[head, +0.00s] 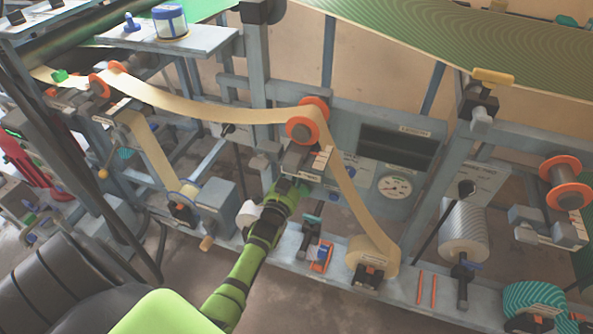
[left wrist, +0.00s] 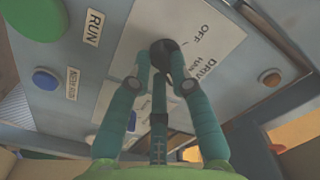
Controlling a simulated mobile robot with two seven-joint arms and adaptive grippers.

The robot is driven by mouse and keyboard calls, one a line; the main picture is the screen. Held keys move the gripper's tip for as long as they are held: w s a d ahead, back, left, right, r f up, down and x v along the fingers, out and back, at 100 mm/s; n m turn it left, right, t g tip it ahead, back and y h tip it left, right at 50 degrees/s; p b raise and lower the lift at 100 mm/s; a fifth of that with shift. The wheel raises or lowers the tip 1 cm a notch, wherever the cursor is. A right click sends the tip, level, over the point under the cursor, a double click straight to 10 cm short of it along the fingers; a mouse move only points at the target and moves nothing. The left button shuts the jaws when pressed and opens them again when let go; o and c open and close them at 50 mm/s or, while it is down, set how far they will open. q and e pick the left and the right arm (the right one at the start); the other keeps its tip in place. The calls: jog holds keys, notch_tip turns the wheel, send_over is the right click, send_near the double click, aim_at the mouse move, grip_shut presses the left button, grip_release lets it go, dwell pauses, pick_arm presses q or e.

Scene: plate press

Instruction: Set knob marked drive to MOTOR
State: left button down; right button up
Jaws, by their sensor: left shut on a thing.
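The drive knob (left wrist: 164,50) is a dark round knob on a white label plate (left wrist: 210,42) in the left wrist view. The plate reads OFF, DRIVE and what looks like HAND; the rest is covered by my fingers. My left gripper (left wrist: 164,70) has its teal fingers closed on the knob. In the head view my left gripper (head: 290,190) reaches the machine's front beneath an orange-flanged roller, and the knob is hidden there. I cannot tell which mark the knob points to. My right gripper is in neither view.
In the head view a tan web (head: 352,190) runs close right of my gripper to a roll (head: 391,250). A gauge (head: 394,187) is farther right.

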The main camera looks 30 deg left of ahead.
pick_arm(q)
jog(key=m, duration=0.5)
jog(key=shift+a+b, duration=0.15)
jog(key=shift+b, duration=0.15)
jog(key=shift+m, duration=0.3)
jog(key=c, duration=1.1)
grip_release()
jog(key=v, duration=1.2)
jog(key=shift+s, duration=0.1)
jog(key=shift+f, duration=0.1)
